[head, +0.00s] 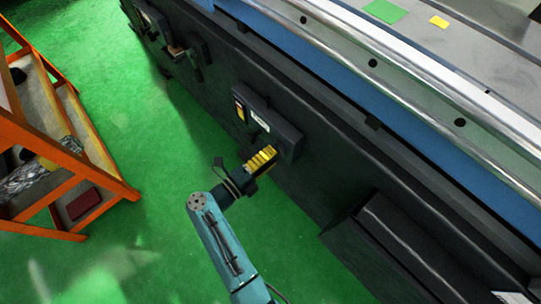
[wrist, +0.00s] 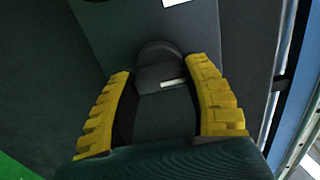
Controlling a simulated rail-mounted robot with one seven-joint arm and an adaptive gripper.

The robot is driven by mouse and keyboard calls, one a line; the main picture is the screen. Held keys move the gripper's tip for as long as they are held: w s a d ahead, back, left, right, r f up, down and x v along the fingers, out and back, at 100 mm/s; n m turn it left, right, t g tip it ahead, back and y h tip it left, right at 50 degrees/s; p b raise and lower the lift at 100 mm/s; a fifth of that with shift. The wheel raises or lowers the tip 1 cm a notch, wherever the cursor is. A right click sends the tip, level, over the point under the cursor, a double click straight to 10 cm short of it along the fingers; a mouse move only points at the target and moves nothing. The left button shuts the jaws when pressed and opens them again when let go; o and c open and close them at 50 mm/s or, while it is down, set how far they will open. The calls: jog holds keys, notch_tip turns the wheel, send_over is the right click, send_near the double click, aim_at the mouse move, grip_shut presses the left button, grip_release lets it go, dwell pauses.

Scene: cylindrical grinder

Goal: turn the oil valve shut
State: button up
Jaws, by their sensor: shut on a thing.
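The oil valve's dark handle (wrist: 158,75) shows in the wrist view, with a rounded end and a short white mark on it. It lies between the two yellow ribbed fingers of my gripper (wrist: 161,68), which are shut on it. In the head view my gripper (head: 263,159) is at the lower front of a dark box (head: 284,134) on the machine's side. The handle cannot be made out there, behind the fingers. The valve's exact angle is hard to tell, dark on dark.
The box carries a yellow label (head: 240,111) and a white label (head: 260,121). The dark machine side (head: 330,165) runs along it, with a protruding block (head: 400,240) at lower right. An orange rack (head: 95,170) stands at left. Green floor (head: 160,220) is clear between.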

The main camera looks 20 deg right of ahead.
dwell(0.4)
jog(key=o, duration=1.2)
jog(key=shift+a, duration=0.1)
jog(key=v, duration=1.1)
jog(key=shift+s+a, duration=0.2)
jog(key=shift+a, duration=0.15)
